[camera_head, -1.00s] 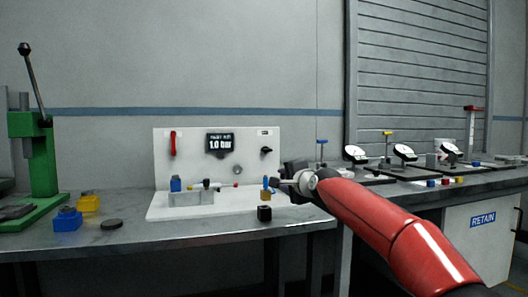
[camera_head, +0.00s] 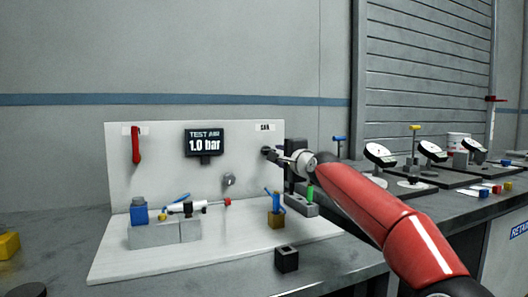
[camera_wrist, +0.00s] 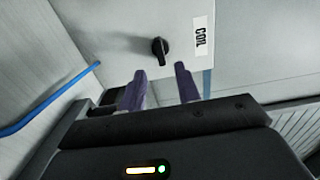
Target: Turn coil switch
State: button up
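The coil switch (camera_wrist: 160,48) is a black rotary knob on the white upright panel (camera_head: 160,170). In the wrist view it sits just beyond my fingertips, below and left of the COIL label (camera_wrist: 201,38). My gripper (camera_wrist: 160,82) is open, with its two dark purple fingers apart and nothing between them. The knob appears between the lines of the two fingers, slightly ahead of the tips. In the head view the switch (camera_head: 265,150) is at the panel's right side, and my gripper (camera_head: 277,155) is close beside it, its fingers hard to make out.
A display (camera_head: 205,143) reading 1.0 bar and a red lever (camera_head: 136,145) are on the panel. Dial gauges (camera_head: 380,153) stand at right.

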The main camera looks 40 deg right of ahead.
aim_at(268, 151)
jog(key=p+x, duration=0.3)
jog(key=x, duration=0.4)
jog(key=shift+w, duration=0.25)
grip_shut()
